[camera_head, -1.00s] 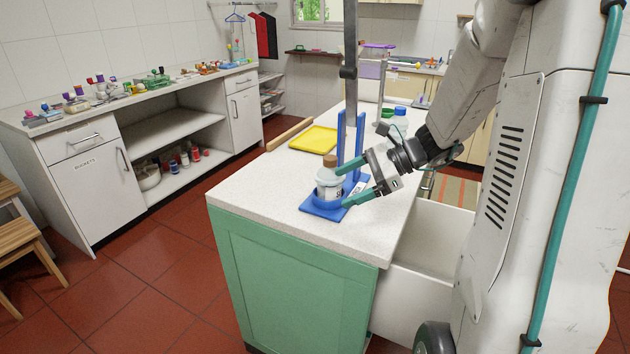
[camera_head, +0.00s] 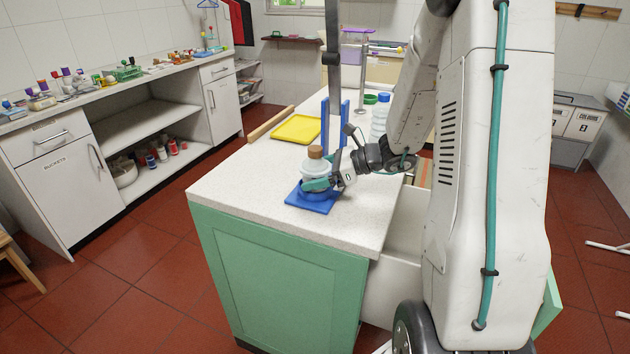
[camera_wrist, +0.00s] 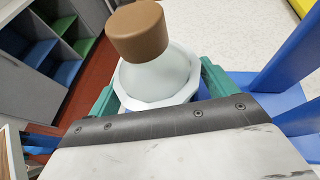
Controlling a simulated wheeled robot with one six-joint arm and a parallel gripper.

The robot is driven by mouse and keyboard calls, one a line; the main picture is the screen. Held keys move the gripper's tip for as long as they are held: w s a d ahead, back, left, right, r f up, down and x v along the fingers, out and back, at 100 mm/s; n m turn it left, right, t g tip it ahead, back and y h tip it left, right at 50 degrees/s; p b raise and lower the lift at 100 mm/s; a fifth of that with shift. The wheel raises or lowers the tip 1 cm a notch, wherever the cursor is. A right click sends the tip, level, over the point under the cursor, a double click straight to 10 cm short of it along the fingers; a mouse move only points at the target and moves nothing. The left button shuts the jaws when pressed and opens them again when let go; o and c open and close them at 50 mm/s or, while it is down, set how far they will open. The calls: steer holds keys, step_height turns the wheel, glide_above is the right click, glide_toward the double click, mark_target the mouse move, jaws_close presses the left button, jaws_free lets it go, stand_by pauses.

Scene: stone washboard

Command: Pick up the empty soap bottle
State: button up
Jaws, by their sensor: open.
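A pale, translucent bottle with a brown stopper (camera_head: 315,153) stands upright on a blue stand (camera_head: 312,205) near the front of the counter. I cannot read from here whether it is the empty soap bottle. My gripper (camera_head: 318,184) is around its body, with teal fingers open. In the wrist view the bottle (camera_wrist: 160,75) stands between the teal fingers of my gripper (camera_wrist: 160,85), one on each side. Its lower part is hidden behind my palm. A clear bottle with a blue cap (camera_head: 379,122) stands farther back on the counter, partly behind my arm.
The blue stand's upright and a grey post (camera_head: 333,75) rise just behind the bottle. A yellow tray (camera_head: 296,128) and a wooden bar (camera_head: 270,123) lie farther back. The white counter (camera_head: 240,190) is clear at the front left. Its side drawer is open below my arm.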

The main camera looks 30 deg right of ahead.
mark_target(320, 160)
steer(key=c, duration=1.1)
steer(key=shift+r, duration=0.5)
steer(key=r, duration=0.1)
steer(key=d+r, duration=0.1)
steer(key=shift+s+r, duration=0.15)
steer(key=shift+r, duration=0.25)
steer(key=s+d, duration=0.1)
steer(key=d, duration=0.3)
steer(key=s+d, duration=0.2)
steer(key=d, duration=0.3)
steer(key=s+d+r, duration=0.1)
steer(key=d, duration=0.4)
steer(key=shift+s+d+r, duration=0.1)
steer(key=shift+s+d, duration=0.05)
